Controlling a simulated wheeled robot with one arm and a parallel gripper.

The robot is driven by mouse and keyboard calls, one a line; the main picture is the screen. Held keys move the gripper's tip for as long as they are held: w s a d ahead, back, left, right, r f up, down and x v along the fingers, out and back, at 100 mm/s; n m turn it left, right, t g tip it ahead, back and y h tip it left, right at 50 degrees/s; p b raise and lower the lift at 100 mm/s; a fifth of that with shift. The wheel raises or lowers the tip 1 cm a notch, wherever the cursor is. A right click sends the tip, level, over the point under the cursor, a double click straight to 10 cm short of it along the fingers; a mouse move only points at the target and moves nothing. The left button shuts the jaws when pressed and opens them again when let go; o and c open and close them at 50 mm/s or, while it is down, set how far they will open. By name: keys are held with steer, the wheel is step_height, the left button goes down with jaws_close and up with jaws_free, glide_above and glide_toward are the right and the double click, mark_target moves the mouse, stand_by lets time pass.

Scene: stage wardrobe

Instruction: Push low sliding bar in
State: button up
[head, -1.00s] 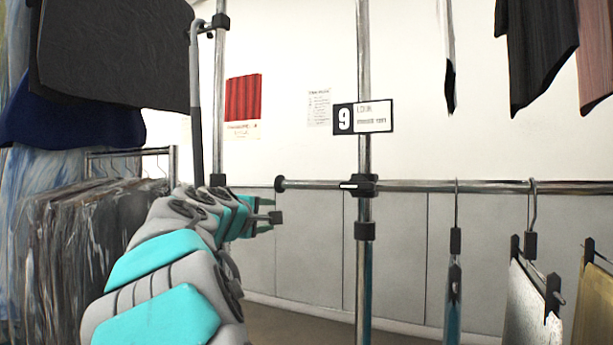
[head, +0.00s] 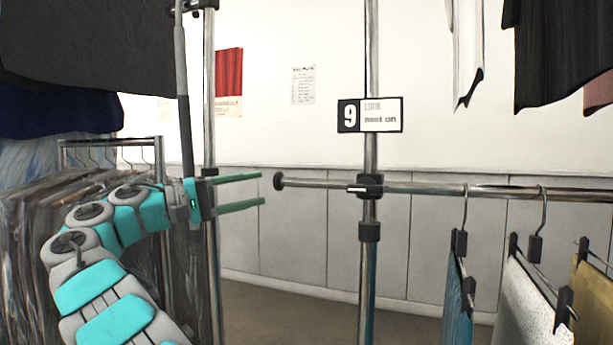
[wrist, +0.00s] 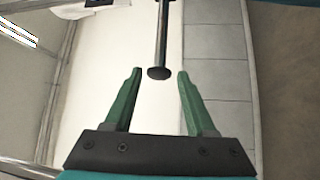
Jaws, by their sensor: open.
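The low sliding bar (head: 320,184) is a horizontal chrome rail with a dark round end cap (head: 278,181). It runs through a dark clamp (head: 369,187) on an upright post, and its capped end sticks out to the left of the post. My gripper (head: 263,189) is open and empty, its two green fingers pointing right toward the cap with a small gap. In the wrist view the bar (wrist: 163,35) comes down from the top, and its cap (wrist: 159,73) lies just ahead of and between the fingertips of my gripper (wrist: 159,71).
Clipped garments (head: 527,300) hang from the bar right of the post. Dark clothes (head: 560,50) hang higher at the right. A "9 LOOK" sign (head: 369,115) is on the post. Another upright post (head: 209,100) stands behind my gripper. Covered garments (head: 40,210) hang at the left.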

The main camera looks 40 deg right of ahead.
mark_target(293, 182)
steer(key=x, duration=1.2)
steer(key=shift+b, duration=0.35)
steer(key=shift+f, duration=0.1)
jaws_close()
stand_by(0.8)
